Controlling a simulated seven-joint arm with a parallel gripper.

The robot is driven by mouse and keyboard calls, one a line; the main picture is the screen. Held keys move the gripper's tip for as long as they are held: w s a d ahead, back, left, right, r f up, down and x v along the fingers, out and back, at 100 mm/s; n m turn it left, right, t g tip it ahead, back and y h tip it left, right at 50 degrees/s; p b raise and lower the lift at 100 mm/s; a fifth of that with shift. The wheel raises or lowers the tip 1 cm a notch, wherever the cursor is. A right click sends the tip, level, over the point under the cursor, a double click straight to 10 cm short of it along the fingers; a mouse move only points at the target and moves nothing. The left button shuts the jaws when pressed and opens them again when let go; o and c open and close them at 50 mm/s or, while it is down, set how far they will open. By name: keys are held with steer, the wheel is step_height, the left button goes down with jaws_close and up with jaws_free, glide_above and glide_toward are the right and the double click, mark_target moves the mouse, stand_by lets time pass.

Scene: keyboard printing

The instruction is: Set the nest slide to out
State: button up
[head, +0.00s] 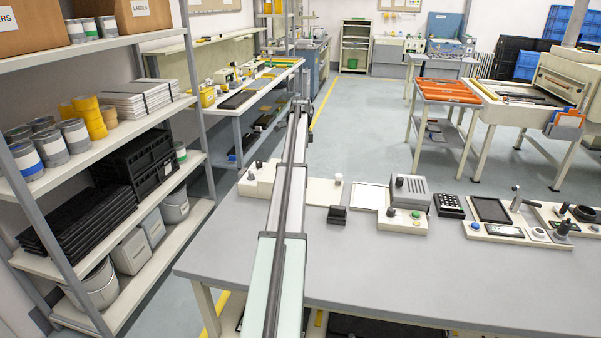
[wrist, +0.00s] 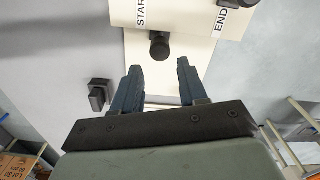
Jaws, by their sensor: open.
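My gripper (wrist: 159,67) is open in the wrist view, with two dark blue fingers spread apart and nothing between them. Just past the fingertips in the picture, a round black knob (wrist: 159,46) sits on a cream panel (wrist: 185,50). A raised cream plate with the labels START (wrist: 141,12) and END (wrist: 220,18) lies beyond it. No part is labelled as the nest slide, and I cannot tell its setting. In the head view, my arm hides part of the cream unit (head: 259,186) on the grey bench, and my fingers cannot be made out.
A black block (wrist: 98,95) lies left of the gripper; a similar one (head: 337,215) shows on the bench (head: 400,270) in the head view. A grey box unit (head: 405,190), a keypad (head: 449,205) and a lever panel (head: 516,200) stand to the right. The front bench is clear.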

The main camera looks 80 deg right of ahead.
steer(key=shift+f, duration=3.4)
jaws_close()
